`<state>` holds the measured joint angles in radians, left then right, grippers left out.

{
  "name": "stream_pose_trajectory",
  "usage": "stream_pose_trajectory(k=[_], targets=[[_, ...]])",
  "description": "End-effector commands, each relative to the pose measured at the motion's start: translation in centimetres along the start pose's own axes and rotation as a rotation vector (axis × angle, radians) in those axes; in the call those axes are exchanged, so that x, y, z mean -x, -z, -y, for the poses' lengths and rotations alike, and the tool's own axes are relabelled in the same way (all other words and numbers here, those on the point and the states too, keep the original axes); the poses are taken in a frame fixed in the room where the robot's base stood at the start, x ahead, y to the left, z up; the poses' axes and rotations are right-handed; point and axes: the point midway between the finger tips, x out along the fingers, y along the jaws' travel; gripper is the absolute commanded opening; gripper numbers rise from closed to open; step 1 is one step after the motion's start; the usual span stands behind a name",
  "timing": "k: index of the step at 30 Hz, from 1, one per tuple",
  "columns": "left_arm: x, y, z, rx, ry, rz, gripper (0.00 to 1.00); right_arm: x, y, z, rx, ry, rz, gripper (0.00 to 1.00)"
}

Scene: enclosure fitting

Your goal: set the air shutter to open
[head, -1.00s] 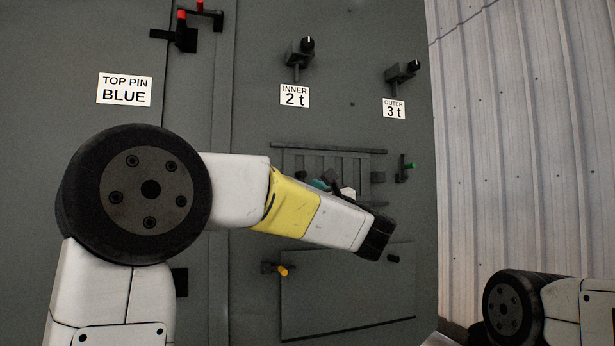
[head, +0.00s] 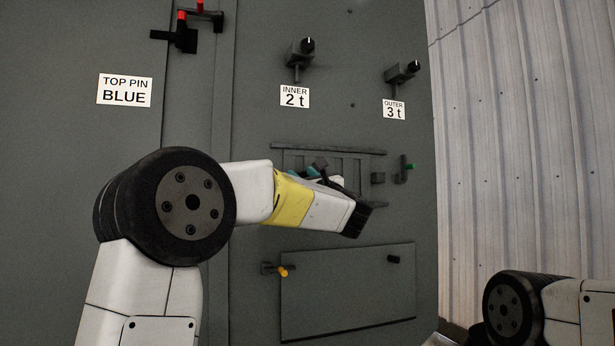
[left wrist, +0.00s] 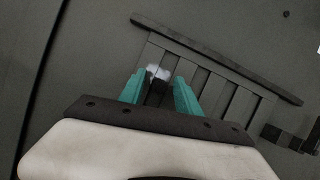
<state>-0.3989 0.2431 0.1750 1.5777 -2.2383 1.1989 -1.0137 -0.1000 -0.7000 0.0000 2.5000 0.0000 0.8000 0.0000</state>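The air shutter (head: 350,164) is a grey slatted panel under a dark rail, right of centre in the head view. It fills the upper middle of the left wrist view (left wrist: 206,77). My left gripper (head: 322,175) is at the shutter's slats, its wrist partly covering the lower part. In the left wrist view its teal fingers (left wrist: 160,88) stand apart on either side of a small dark block with a pale top (left wrist: 158,73). Gaps seem to show beside the block, and firm contact cannot be seen. My right gripper is out of view.
Below are a flat panel (head: 345,300) and a yellow-tipped latch (head: 278,269). Two knobs (head: 300,52) (head: 402,72) with labels are above. Corrugated wall (head: 520,140) stands right.

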Motion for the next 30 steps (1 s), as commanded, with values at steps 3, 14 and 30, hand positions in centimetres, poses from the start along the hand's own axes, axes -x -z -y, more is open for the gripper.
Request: stream_pose_trajectory(k=[3,14,30], targets=[[0.02,-0.01,0.0,0.0,0.0,0.0,0.2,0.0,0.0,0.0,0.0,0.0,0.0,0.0],[0.05,-0.01,0.0,0.001,0.0,0.0,0.0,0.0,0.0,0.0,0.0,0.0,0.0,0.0],[0.07,0.01,0.01,0.001,0.0,0.0,0.0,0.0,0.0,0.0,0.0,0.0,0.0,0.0]])
